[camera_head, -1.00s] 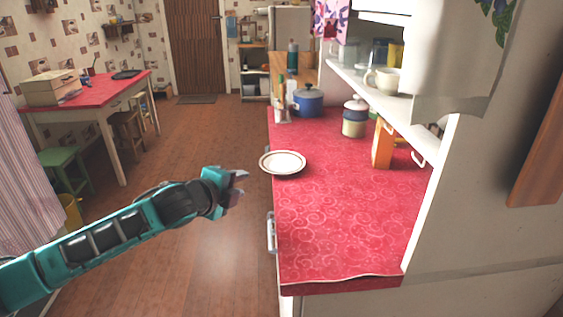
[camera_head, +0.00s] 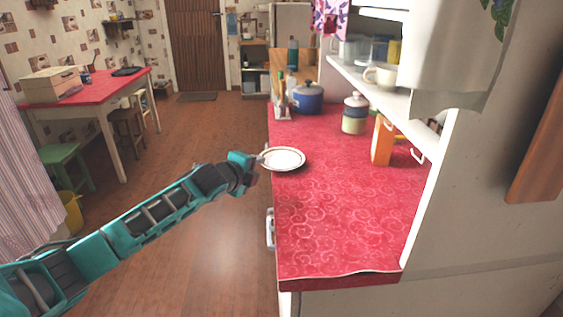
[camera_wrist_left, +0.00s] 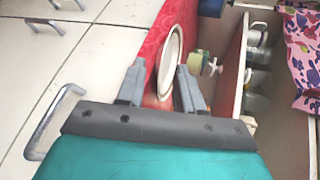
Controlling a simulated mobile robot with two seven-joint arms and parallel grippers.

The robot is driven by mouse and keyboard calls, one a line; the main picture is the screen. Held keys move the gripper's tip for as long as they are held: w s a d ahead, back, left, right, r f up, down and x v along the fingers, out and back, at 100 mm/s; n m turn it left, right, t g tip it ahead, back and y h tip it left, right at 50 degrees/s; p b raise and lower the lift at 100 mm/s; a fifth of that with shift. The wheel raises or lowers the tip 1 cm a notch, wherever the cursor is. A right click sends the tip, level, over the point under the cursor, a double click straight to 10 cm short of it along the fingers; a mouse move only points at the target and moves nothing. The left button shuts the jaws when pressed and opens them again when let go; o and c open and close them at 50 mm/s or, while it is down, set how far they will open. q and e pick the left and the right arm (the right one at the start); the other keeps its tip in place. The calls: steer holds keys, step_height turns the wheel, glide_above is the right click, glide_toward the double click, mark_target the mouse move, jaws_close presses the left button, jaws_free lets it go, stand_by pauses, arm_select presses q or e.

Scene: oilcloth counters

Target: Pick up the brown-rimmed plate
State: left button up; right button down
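The brown-rimmed plate (camera_head: 284,158) is white with a thin darker rim. It lies at the left edge of the red counter (camera_head: 330,220), its left side at or slightly past the edge. It also shows in the left wrist view (camera_wrist_left: 171,57). My left gripper (camera_head: 261,160) is at the plate's left rim. In the left wrist view its two fingers (camera_wrist_left: 163,82) are spread, with the near rim of the plate between or just beyond the tips. I cannot tell whether they touch it. My right gripper is not in view.
A blue pot (camera_head: 308,98) and a lidded canister (camera_head: 355,114) stand farther back. An orange box (camera_head: 382,141) stands by the right shelf. A metal drawer handle (camera_head: 270,228) sticks out below the counter's left edge. The front of the counter is clear.

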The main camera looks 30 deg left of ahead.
arm_select(q)
steer(key=shift+x, duration=1.45)
steer(key=shift+c, duration=0.3)
jaws_close()
